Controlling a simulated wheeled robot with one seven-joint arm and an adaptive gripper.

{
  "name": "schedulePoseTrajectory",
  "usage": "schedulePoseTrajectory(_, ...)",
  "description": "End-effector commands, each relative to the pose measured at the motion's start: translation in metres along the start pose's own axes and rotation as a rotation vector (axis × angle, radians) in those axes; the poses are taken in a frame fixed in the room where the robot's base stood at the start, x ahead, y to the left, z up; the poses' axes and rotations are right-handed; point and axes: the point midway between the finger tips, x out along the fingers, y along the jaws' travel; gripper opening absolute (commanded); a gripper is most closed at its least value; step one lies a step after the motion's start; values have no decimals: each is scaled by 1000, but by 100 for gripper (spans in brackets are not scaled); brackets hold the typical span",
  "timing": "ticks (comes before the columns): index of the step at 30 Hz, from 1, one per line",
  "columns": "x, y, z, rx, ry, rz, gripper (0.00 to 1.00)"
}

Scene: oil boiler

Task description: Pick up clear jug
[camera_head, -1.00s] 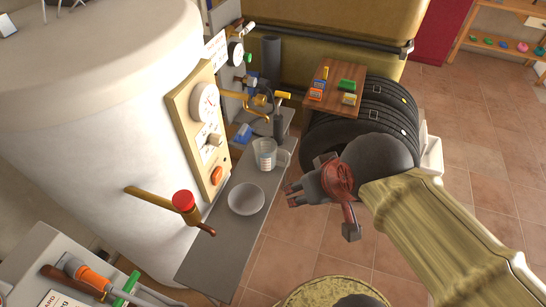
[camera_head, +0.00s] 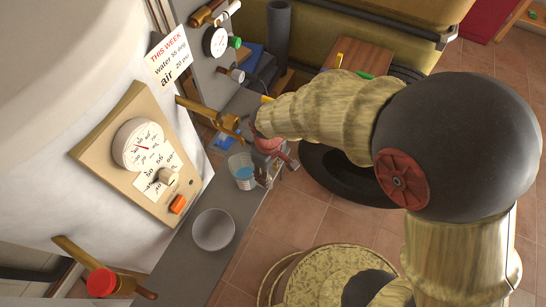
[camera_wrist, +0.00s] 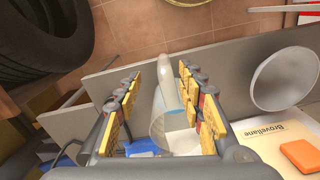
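The clear jug (camera_head: 242,172) stands on the narrow grey shelf, with blue markings on its side. My gripper (camera_head: 268,174) is at the jug's right side, where the handle is. In the wrist view, the jug (camera_wrist: 170,132) shows between the two yellow-padded fingers of my gripper (camera_wrist: 158,90), with its handle (camera_wrist: 168,82) pointing up the picture. The fingers are apart, with gaps visible beside the handle. Part of the jug's body is hidden behind the right finger.
A white bowl (camera_head: 213,230) stands on the grey shelf (camera_head: 182,262) near the jug. The boiler's gauge panel (camera_head: 140,150) rises to the left. A brass tap (camera_head: 205,112) sticks out just behind the jug. Black tires (camera_head: 340,178) lie to the right.

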Motion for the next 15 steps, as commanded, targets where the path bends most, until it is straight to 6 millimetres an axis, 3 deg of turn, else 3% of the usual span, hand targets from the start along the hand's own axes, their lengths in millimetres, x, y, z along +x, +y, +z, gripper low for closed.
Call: schedulePoseTrajectory(15, 49, -8, 3, -12, -6, -3, 39)
